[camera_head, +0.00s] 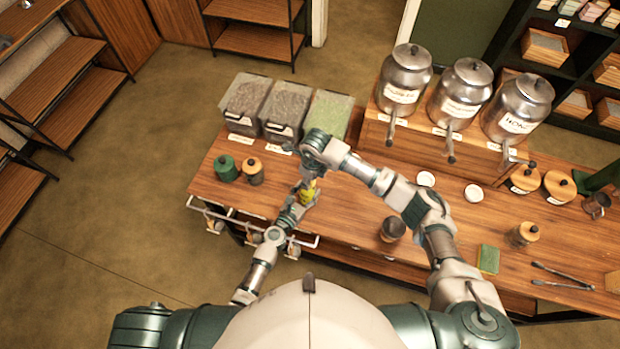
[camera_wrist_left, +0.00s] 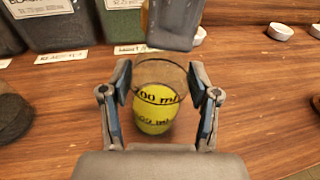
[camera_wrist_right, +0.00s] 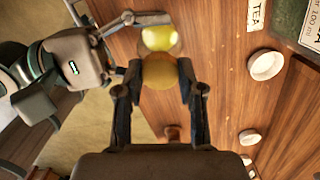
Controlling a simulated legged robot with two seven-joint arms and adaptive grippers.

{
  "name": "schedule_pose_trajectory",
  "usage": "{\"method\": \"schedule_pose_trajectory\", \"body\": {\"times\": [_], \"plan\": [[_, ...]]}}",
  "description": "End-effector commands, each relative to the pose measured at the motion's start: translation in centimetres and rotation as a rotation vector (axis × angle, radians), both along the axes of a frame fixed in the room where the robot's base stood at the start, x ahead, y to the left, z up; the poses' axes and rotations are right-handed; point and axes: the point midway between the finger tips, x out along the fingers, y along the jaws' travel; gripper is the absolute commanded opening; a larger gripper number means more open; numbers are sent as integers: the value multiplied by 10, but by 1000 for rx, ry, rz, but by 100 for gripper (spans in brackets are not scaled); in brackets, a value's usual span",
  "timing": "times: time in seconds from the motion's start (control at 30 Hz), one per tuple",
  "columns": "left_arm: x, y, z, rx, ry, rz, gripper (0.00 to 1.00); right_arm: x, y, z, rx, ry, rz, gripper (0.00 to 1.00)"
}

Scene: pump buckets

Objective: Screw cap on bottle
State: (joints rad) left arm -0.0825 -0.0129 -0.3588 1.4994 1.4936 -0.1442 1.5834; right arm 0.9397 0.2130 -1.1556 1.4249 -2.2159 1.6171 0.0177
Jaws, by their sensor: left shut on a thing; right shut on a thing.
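The clear bottle with yellow-green liquid and "ml" marks (camera_wrist_left: 155,105) stands upright at the counter's left part; it also shows in the head view (camera_head: 309,191). My left gripper (camera_wrist_left: 160,80) is shut around its sides. My right gripper (camera_wrist_right: 158,88) is shut on a round wooden-coloured cap (camera_wrist_right: 160,72), which overlaps the bottle (camera_wrist_right: 157,38) in the right wrist view. My right gripper (camera_head: 306,172) is above the bottle in the head view. Whether the cap touches the bottle's mouth is hidden.
Bins (camera_head: 284,108) of dry goods stand behind the bottle, with metal dispensers (camera_head: 456,95) to the right. Two lidded jars (camera_head: 226,168) stand to the left. Small white dishes (camera_head: 474,193), a dark cup (camera_head: 393,229), a green sponge (camera_head: 488,259) and tongs (camera_head: 562,277) lie to the right.

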Motion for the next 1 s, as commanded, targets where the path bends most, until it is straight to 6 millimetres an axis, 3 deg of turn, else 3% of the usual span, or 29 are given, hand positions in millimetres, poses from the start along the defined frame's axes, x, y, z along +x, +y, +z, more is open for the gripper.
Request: {"method": "schedule_pose_trajectory", "body": {"times": [0.5,0.6,0.77,0.8,0.9,1.0], "plan": [[-2,-3,-1,-1,1,-8,0,3,-1,0,39,111,-1411,0],[-2,-3,-1,-1,2,-8,0,3,-2,0,44,126,-1598,0],[-2,-3,-1,-1,2,-8,0,4,-2,0,45,124,-1611,0],[-2,-3,-1,-1,2,-8,0,4,-2,0,45,124,-1611,46],[-2,-3,-1,-1,2,-7,0,3,-2,0,44,126,-1609,67],[-2,-2,-1,-1,2,-5,0,3,-2,0,42,127,-1608,67]]}}
